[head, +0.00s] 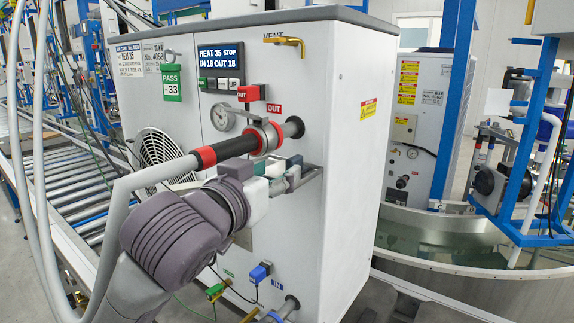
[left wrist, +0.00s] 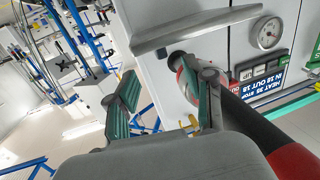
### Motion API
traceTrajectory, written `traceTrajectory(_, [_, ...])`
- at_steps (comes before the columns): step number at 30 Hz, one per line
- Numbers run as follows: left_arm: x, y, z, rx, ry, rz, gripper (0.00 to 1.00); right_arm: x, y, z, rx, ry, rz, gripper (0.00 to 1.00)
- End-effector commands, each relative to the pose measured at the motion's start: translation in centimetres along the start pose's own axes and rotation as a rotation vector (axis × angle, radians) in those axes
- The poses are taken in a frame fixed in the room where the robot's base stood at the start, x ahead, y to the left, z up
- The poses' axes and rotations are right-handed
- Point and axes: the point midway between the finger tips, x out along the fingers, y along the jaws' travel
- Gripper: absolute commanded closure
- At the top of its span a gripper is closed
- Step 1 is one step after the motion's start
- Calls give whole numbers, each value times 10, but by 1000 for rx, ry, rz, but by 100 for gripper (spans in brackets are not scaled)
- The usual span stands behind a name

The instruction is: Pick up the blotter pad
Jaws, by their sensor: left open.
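I cannot make out a blotter pad in either view. My left gripper (head: 292,174) is in front of the white test cabinet (head: 345,130), just below the black hose end with red bands (head: 232,148). In the left wrist view its two teal-padded fingers (left wrist: 164,92) stand apart, with no object visibly held between them. The finger on the right of that view overlaps the red ring of the hose coupling; I cannot tell whether they touch. My right gripper is in neither view.
The cabinet carries a gauge (head: 222,117), a display (head: 220,57), a yellow handle (head: 285,41) and a green PASS tag (head: 172,83). A roller conveyor (head: 75,180) runs at the left. A blue-framed station (head: 520,170) stands at the right.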

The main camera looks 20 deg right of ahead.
Motion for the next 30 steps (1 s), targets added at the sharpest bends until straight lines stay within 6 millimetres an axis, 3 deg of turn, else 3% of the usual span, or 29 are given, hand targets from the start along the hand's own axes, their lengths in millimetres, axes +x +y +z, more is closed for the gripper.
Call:
traceTrajectory(3, [17, 0, -1, -1, -1, 0, 47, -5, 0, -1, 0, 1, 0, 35])
traceTrajectory(10, [34, 0, -1, -1, -2, 0, 47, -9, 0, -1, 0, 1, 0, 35])
traceTrajectory(18, [73, 0, -2, 0, -1, -1, 47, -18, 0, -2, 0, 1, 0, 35])
traceTrajectory(28, [79, 0, 0, 0, 1, -1, 47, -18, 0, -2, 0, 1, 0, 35])
traceTrajectory(30, [79, 0, 0, 0, 0, -1, 59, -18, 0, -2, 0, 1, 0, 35])
